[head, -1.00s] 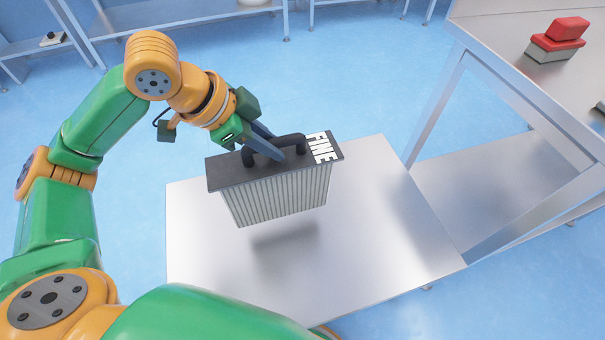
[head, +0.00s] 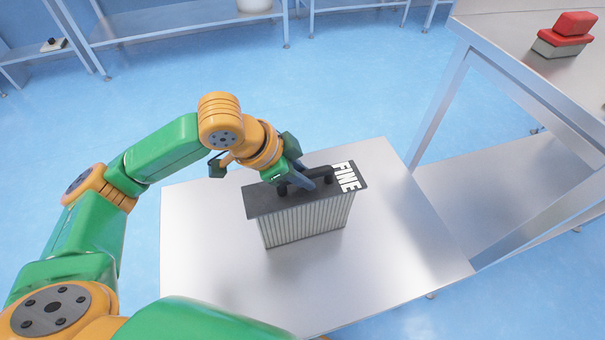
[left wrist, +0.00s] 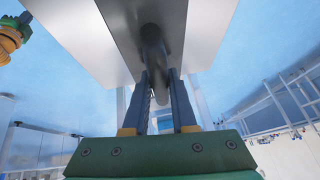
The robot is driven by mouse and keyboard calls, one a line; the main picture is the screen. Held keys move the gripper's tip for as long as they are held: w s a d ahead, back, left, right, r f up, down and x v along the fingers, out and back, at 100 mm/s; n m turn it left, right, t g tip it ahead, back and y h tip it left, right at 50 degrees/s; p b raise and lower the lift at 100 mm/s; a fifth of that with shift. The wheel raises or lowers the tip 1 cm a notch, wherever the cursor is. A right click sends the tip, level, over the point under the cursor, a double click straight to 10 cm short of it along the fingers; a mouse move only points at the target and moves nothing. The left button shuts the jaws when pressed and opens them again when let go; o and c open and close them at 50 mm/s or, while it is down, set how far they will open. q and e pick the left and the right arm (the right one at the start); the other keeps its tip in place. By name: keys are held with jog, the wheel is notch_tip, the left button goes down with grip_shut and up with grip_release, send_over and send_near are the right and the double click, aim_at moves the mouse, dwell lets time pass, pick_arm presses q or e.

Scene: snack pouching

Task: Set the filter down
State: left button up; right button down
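The filter (head: 305,222) has a pale pleated body, a dark top plate marked FINE and a black bar handle (head: 308,177). It is upright on or just above the metal table, with no clear gap visible below it. My left gripper (head: 318,183) reaches the handle from the upper left. In the left wrist view, the handle (left wrist: 153,45) runs between its two fingers (left wrist: 160,85), which look shut on it. The underside of the grip is partly hidden. My right gripper is not in view.
The low metal table (head: 400,260) has bare room around the filter. A taller metal bench (head: 510,50) at the right holds a red-topped block (head: 565,35). Metal shelving (head: 180,20) stands at the back across the blue floor.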

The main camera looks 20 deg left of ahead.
pick_arm(q)
jog(key=o, duration=0.4)
